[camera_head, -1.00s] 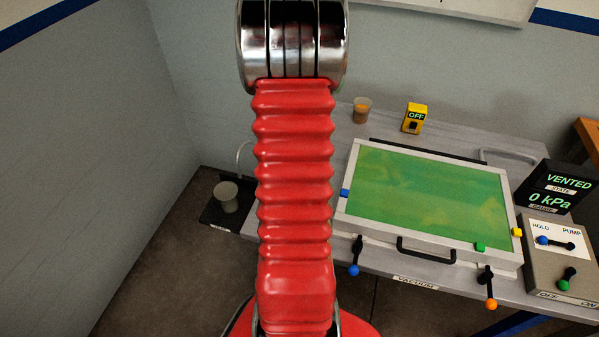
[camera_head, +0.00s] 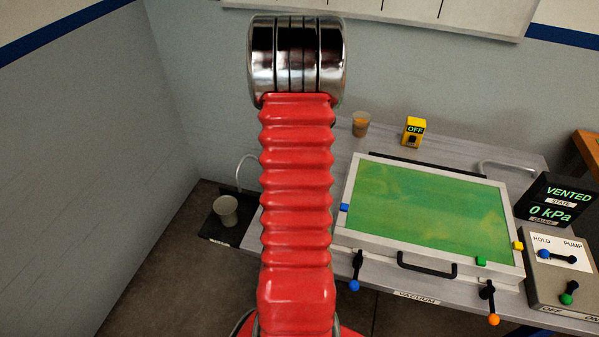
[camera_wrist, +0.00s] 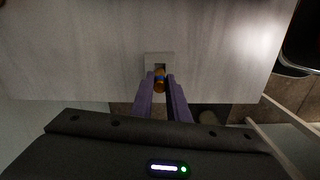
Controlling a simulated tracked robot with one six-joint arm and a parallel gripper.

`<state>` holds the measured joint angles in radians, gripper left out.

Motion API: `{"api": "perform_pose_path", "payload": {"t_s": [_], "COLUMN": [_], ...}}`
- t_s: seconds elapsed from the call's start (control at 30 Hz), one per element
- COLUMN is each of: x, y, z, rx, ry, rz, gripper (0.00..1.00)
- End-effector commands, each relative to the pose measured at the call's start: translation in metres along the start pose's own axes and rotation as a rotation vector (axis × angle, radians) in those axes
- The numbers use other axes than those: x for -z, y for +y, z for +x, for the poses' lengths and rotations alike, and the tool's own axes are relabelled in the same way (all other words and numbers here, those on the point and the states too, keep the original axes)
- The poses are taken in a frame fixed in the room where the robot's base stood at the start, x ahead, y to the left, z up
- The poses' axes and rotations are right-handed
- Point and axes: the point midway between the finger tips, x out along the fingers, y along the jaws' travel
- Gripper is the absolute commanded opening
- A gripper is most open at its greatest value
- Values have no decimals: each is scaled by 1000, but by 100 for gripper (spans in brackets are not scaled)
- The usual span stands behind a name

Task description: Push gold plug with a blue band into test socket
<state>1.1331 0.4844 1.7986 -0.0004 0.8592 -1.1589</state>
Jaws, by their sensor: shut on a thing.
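In the wrist view my gripper (camera_wrist: 160,78) has two purple fingers, shut on the gold plug with a blue band (camera_wrist: 160,84). The plug is small and orange-gold, with blue showing between the fingertips. Just beyond it is a pale square plate with a darker middle, apparently the test socket (camera_wrist: 158,58), at the edge of the grey bench top. The plug's far end overlaps this plate in the picture. I cannot tell whether it touches or has entered it. In the head view my gripper, the plug and the socket do not show.
The bench (camera_head: 385,140) carries a vacuum chamber with a green lid (camera_head: 430,205), a cup (camera_head: 361,124), a yellow OFF box (camera_head: 413,130), a gauge reading VENTED 0 kPa (camera_head: 552,203) and a lever panel (camera_head: 562,262). A grey cup (camera_head: 226,211) stands on a dark shelf at left.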

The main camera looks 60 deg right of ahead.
Motion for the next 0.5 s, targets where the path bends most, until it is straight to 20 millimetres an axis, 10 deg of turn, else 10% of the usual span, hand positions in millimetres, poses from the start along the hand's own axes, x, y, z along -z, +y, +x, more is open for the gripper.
{"api": "perform_pose_path", "payload": {"t_s": [0.5], "x": [0], "y": [-1], "z": [21], "rx": [3], "ry": [-1], "rz": [0], "gripper": [0]}}
